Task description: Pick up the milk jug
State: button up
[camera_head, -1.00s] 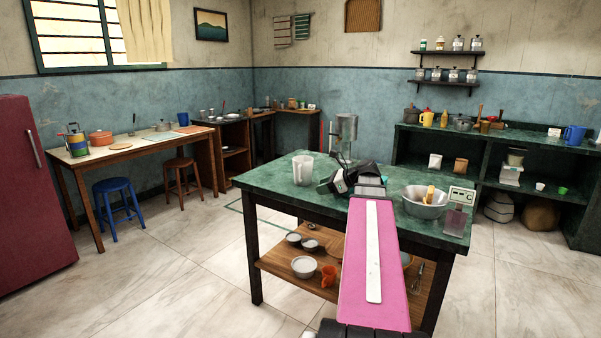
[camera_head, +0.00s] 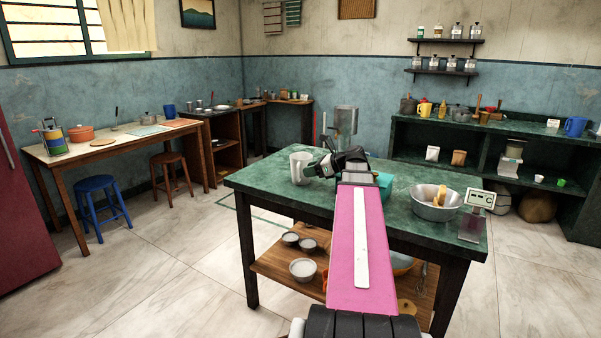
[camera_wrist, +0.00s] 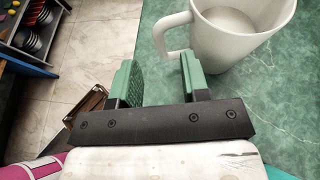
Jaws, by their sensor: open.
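The milk jug (camera_head: 301,168) is white and stands upright near the left end of the green table. In the wrist view the jug (camera_wrist: 237,38) is at the top right, partly cut off, with pale contents visible inside. Its handle (camera_wrist: 173,33) points left toward my gripper. My gripper (camera_wrist: 157,68) is open, its two green fingers apart with nothing held between them. The right finger lies close to the lower end of the handle; I cannot tell whether they touch. In the head view my gripper (camera_head: 317,168) is just right of the jug.
The table's left front corner is clear.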

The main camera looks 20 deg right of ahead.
jog(key=x, duration=0.4)
jog(key=shift+w+a+f, duration=0.1)
jog(key=shift+f, duration=0.05)
grip_shut()
